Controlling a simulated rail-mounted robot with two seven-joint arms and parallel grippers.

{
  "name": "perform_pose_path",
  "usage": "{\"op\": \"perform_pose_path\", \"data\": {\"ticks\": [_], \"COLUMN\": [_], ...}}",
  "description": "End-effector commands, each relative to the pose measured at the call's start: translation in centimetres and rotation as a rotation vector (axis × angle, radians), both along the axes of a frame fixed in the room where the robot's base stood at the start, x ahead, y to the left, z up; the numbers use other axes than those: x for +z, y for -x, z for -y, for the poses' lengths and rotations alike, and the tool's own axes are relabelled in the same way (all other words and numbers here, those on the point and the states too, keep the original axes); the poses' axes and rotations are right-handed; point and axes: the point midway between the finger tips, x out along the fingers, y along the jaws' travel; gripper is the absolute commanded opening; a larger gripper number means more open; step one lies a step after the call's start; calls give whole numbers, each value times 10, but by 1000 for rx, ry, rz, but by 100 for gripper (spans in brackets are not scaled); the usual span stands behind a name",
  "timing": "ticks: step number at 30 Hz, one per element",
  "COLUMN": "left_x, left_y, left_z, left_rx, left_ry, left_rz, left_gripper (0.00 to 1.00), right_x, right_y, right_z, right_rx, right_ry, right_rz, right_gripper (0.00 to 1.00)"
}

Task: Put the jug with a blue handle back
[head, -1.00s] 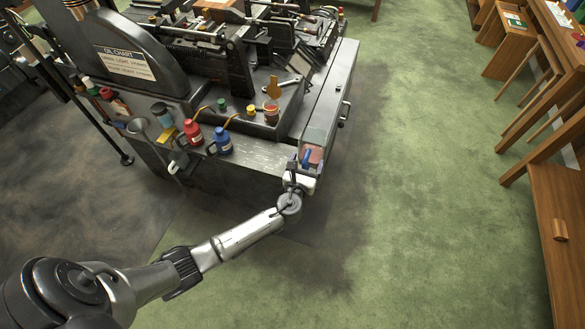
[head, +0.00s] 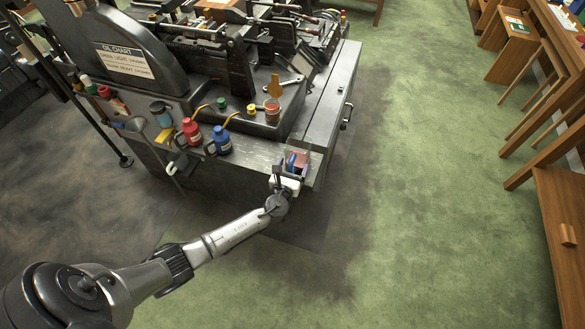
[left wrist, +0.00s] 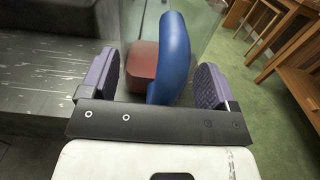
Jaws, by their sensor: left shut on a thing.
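The jug with a blue handle is a clear vessel with something dull red inside (head: 301,158). In the head view it is at the right front corner of the machine's front ledge (head: 262,153). My left gripper (head: 287,172) is shut on the jug, at its blue handle side. In the left wrist view the blue handle (left wrist: 172,58) stands upright between the two purple finger pads, with the clear wall (left wrist: 207,32) behind it. I cannot tell whether the jug's base touches the ledge. My right gripper is not in view.
A blue bottle (head: 221,143) and a red bottle (head: 192,134) stand on the ledge to the left. An amber-red jar (head: 272,115) stands behind on the machine. The ledge between the blue bottle and the jug is clear. Wooden furniture (head: 560,215) lines the right, across green floor.

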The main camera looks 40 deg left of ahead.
Motion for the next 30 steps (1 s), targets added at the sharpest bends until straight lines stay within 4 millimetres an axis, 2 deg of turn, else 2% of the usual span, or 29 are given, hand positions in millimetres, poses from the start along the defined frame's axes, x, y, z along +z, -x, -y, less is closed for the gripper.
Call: {"op": "perform_pose_path", "data": {"ticks": [10, 11, 16, 25, 30], "left_x": [-3, -2, -2, 2, 1], "left_y": [0, 0, 0, 0, 21], "left_z": [0, 0, 0, 0, 9], "left_rx": [0, 0, 0, 0, -1], "left_ry": [-1, -1, -1, -1, -1], "left_rz": [2, 0, 0, 0, -3], "left_gripper": [50, 84, 100, 100, 100], "right_x": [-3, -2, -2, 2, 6], "right_y": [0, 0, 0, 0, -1], "right_z": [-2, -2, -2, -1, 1], "right_rx": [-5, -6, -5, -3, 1], "right_ry": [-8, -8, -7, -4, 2], "right_rz": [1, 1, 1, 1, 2], "right_gripper": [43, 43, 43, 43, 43]}}
